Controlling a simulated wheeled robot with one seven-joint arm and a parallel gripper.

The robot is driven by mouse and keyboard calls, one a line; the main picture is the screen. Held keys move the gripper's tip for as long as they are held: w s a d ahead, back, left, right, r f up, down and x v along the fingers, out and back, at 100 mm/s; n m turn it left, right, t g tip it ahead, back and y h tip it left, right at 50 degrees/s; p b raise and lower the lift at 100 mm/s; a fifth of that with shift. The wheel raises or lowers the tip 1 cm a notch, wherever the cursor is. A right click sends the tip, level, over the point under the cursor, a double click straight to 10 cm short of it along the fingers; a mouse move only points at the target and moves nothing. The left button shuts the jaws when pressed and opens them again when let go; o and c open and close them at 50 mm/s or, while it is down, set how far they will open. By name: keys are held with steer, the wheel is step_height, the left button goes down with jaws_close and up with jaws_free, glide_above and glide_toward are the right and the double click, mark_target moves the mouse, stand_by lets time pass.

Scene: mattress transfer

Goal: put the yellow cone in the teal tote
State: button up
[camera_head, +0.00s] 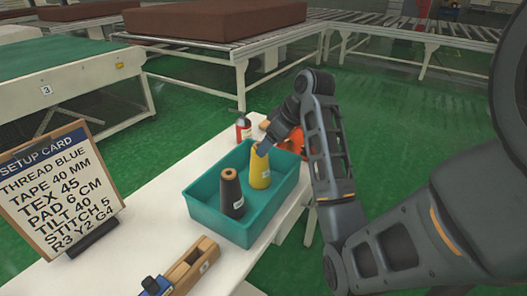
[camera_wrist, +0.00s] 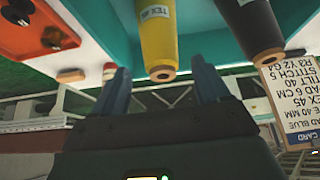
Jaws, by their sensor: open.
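The yellow cone (camera_head: 260,172) stands upright inside the teal tote (camera_head: 207,214), toward its far side. In the wrist view the yellow cone (camera_wrist: 158,38) has its narrow top between the tips of my gripper (camera_wrist: 160,72), with visible gaps on both sides. My gripper (camera_head: 265,143) is open at the cone's top in the head view, where its fingers are hard to make out. The teal tote (camera_wrist: 210,46) also shows behind the cones in the wrist view.
A black cone (camera_head: 231,194) stands in the tote beside the yellow one. A red bottle (camera_head: 243,129) and an orange object (camera_head: 296,141) are beyond the tote on the white table (camera_head: 150,212). A setup card (camera_head: 58,185) and a wooden tool (camera_head: 192,267) stand nearer.

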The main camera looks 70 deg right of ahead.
steer(key=p+v, duration=0.1)
steer(key=v, duration=0.4)
steer(key=shift+p, duration=0.3)
